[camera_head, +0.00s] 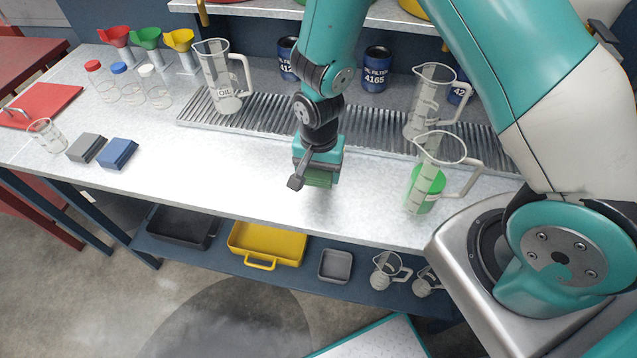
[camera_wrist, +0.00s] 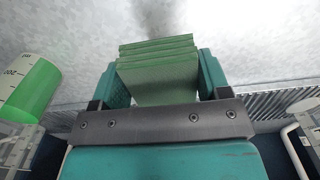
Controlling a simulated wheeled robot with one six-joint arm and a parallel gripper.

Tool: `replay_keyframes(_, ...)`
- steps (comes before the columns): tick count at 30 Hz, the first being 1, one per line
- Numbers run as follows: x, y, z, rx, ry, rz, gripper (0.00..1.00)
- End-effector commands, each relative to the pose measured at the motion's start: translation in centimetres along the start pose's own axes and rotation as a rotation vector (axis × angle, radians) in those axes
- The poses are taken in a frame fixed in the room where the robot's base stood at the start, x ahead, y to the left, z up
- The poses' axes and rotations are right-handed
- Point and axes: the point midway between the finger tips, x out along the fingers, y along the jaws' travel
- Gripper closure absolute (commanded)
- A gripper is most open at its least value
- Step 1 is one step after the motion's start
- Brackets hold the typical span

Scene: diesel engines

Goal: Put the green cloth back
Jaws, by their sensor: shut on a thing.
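My gripper (camera_head: 317,178) is shut on the green cloth (camera_head: 318,179), above the workbench, in front of the ribbed drain grate. In the wrist view the folded green cloth (camera_wrist: 157,60) shows as stacked layers between the two teal fingers of my gripper (camera_wrist: 156,78). The head view shows little of the cloth, as the gripper covers most of it; I cannot tell whether it touches the bench. A grey folded cloth (camera_head: 86,147) and a blue folded cloth (camera_head: 118,153) lie side by side on the left part of the bench.
A jug with green liquid (camera_head: 425,188) stands right of my gripper; an OIL jug (camera_head: 222,80) stands behind left. The ribbed grate (camera_head: 265,120) runs behind. A beaker (camera_head: 47,135) stands left of the cloths. The bench (camera_head: 215,175) is clear between the blue cloth and my gripper.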

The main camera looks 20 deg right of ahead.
Motion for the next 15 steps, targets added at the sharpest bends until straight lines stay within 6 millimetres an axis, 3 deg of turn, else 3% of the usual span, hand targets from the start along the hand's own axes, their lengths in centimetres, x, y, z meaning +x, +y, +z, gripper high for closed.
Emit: replay_keyframes(15,6.0,0.0,0.0,-0.001,0.0,0.0,0.53)
